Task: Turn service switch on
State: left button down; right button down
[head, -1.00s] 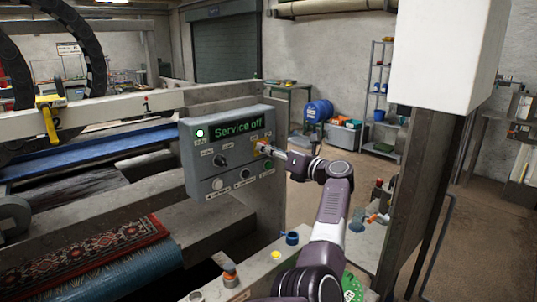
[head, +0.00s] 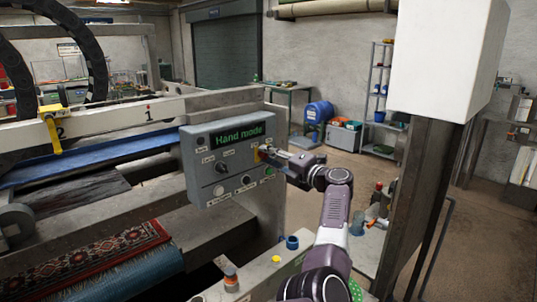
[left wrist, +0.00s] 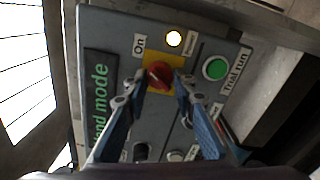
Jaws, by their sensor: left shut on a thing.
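The grey control panel (head: 196,185) is mounted on the machine frame, and its green display (head: 237,136) reads "Hand mode". In the left wrist view the service switch, a red knob (left wrist: 157,74), sits on a yellow plate (left wrist: 173,62) beside an "On" label (left wrist: 139,44). My left gripper (head: 262,153) is at the right side of the panel. In the left wrist view its two blue-grey fingers (left wrist: 157,84) are shut on the red knob, one on each side. My right gripper is not in view.
A lit lamp (left wrist: 173,38) and a green "Trial run" button (left wrist: 215,69) are close to the fingers. A black knob (head: 222,167) sits at the panel's middle. A white box (head: 440,55) on a post stands right of my arm. A rug (head: 95,262) lies at lower left.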

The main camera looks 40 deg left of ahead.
pick_arm(q)
jog(key=shift+m, duration=0.5)
jog(key=c, duration=1.6)
grip_release()
jog(key=shift+d, duration=0.1)
jog(key=d, duration=1.2)
jog(key=shift+s, duration=0.45)
jog(key=shift+f, duration=0.1)
